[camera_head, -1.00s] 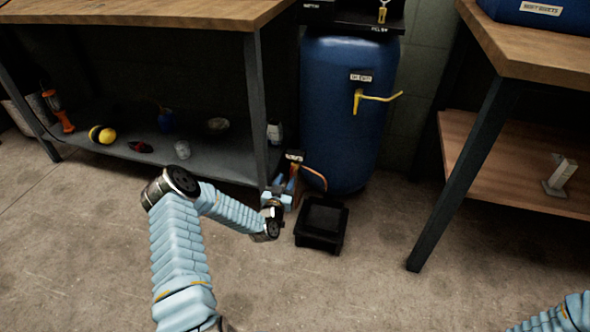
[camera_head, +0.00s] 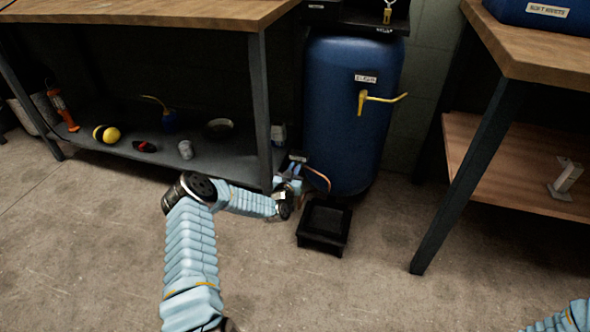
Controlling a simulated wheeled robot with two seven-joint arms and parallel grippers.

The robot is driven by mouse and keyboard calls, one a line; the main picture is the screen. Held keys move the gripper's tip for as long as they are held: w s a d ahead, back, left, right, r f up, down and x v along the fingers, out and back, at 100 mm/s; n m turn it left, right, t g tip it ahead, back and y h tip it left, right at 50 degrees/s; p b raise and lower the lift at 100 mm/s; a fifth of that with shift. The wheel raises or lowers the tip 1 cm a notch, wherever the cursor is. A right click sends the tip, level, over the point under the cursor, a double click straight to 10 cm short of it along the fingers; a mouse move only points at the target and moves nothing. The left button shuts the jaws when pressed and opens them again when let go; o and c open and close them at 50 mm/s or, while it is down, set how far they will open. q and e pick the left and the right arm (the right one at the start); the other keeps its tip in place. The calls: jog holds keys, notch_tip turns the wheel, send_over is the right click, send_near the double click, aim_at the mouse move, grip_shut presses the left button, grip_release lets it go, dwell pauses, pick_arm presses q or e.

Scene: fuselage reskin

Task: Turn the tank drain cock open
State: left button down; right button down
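The blue tank (camera_head: 345,140) stands upright at the back, between the two benches. A yellow lever handle (camera_head: 382,99) sticks out of its front, below a small white label. Low at the tank's left side is a thin copper-coloured pipe (camera_head: 319,177) with a small label (camera_head: 298,157) beside it. My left gripper (camera_head: 294,180) is at this pipe, left of the tank's foot. It is small and partly hidden by my own wrist, so I cannot tell its opening or whether it touches a fitting. Only a piece of my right arm shows at the bottom right corner.
A black tray (camera_head: 324,241) sits on the floor before the tank. The left bench's leg (camera_head: 261,105) stands close to my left forearm. Its lower shelf (camera_head: 215,165) holds several small items. The right bench's leg (camera_head: 455,195) is right of the tank. The front floor is clear.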

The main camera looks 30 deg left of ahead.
pick_arm(q)
jog(key=shift+a+f+n+b, duration=0.25)
jog(key=shift+n+b, duration=0.55)
jog(key=shift+b, duration=0.4)
jog(key=shift+s+a+f+n+b, duration=0.1)
jog(key=shift+a+f+n+b, duration=0.25)
jog(key=shift+n+b, duration=2.05)
jog(key=shift+s+a+f+n+b, duration=0.15)
jog(key=shift+a+f+n+b, duration=0.2)
jog(key=shift+n+b, duration=2.1)
jog(key=shift+s+a+f+n+b, duration=0.1)
jog(key=shift+a+f+n+b, duration=0.25)
jog(key=shift+n+b, duration=2.05)
jog(key=shift+n+p, duration=1.05)
jog(key=shift+n, duration=0.1)
jog(key=shift+f, duration=0.1)
jog(key=c, duration=1.2)
grip_release()
